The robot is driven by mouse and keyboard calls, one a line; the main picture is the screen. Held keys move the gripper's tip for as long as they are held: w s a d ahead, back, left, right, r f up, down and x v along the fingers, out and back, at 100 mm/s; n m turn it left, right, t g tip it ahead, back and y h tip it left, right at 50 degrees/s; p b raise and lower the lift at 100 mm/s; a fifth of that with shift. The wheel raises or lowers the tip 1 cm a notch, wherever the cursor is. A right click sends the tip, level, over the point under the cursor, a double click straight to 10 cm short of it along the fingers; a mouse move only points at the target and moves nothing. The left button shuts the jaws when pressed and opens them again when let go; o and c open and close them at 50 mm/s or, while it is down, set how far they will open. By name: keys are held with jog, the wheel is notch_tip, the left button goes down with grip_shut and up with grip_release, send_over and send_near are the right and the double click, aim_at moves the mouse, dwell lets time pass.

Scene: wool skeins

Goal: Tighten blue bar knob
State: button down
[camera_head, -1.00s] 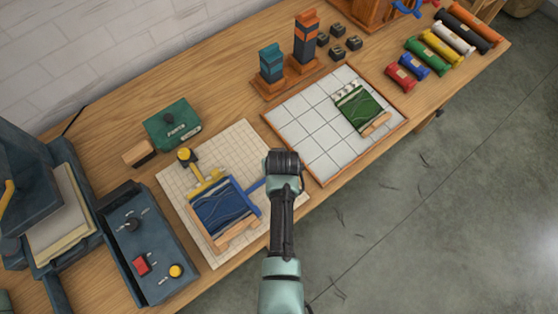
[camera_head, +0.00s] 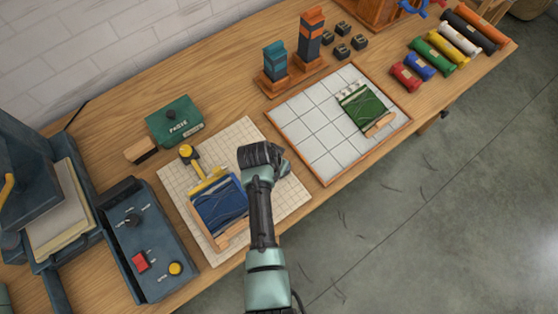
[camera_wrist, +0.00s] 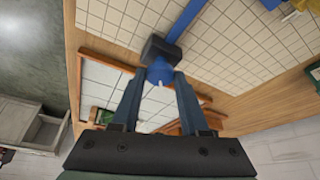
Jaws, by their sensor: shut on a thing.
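In the wrist view the blue bar (camera_wrist: 187,18) runs into a dark block (camera_wrist: 160,49), with the blue bar knob (camera_wrist: 160,69) at its near side. My gripper's fingertips (camera_wrist: 161,77) close on the knob from both sides. In the head view my gripper (camera_head: 262,155) is over the right part of the gridded mat (camera_head: 285,200), and my arm hides the knob and most of the bar. A blue wool piece (camera_head: 217,207) with a wooden bar at its lower edge lies on the mat, left of my gripper.
A tiled, wood-edged board (camera_head: 318,125) holding a green piece (camera_head: 362,109) lies right of my arm. A control box (camera_head: 148,240) stands at left and a green box (camera_head: 174,121) behind. Several coloured skeins (camera_head: 436,54) lie at the far right.

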dwell(0.4)
jog(key=shift+c, duration=2.2)
grip_release()
jog(key=v, duration=1.3)
